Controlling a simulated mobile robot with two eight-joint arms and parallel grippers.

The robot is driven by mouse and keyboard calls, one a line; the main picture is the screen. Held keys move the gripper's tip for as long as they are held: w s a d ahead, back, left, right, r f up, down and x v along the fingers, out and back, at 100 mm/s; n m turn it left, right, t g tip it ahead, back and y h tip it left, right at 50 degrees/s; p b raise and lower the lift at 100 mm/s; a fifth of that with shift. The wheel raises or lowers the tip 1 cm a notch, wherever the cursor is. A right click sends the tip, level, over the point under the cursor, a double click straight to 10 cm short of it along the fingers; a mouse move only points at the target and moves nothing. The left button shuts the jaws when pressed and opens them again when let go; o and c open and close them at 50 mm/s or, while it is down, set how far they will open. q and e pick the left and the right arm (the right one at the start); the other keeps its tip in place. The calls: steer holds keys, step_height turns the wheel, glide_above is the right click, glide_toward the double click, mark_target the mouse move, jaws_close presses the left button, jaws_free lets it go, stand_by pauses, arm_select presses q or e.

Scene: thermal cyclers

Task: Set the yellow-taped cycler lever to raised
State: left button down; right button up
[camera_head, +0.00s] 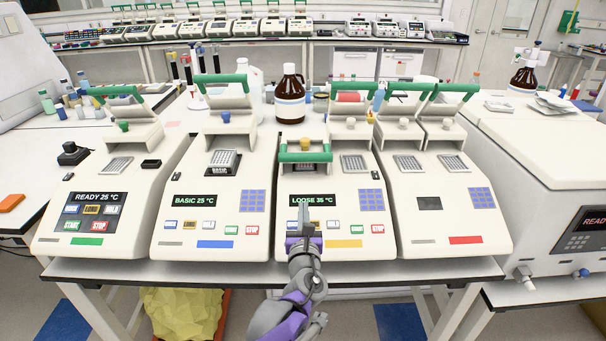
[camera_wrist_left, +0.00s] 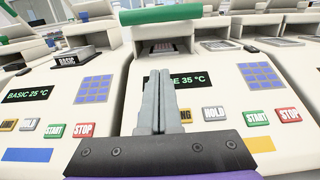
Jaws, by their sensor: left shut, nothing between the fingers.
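The yellow-taped cycler (camera_head: 344,243) is third from the left on the bench, with a "LOOSE 35 °C" display. Its green lever (camera_head: 306,156) is down low across the front of the left block; the bar also shows at the top of the left wrist view (camera_wrist_left: 168,14). The neighbouring block on this cycler has its own green handle up. My left gripper (camera_head: 304,205) is shut and empty, in front of the display and nearer than the lever, apart from it. Its closed fingers (camera_wrist_left: 160,82) cover part of the display in the left wrist view. My right gripper is not in view.
A "BASIC 25 °C" cycler with blue tape (camera_head: 215,244) stands close on the left and a red-taped cycler (camera_head: 466,240) close on the right, both with raised green handles. A brown bottle (camera_head: 290,95) stands behind. Buttons lie below the display.

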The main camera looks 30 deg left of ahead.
arm_select(q)
steer(key=x, duration=1)
steer(key=shift+w+a+r+p, duration=0.1)
steer(key=shift+w+r+p, duration=0.1)
steer(key=shift+r, duration=0.4)
steer(key=shift+w+a+r+p, duration=0.1)
steer(key=shift+r+p, duration=0.05)
steer(key=shift+r, duration=1.2)
steer(key=shift+r, duration=0.2)
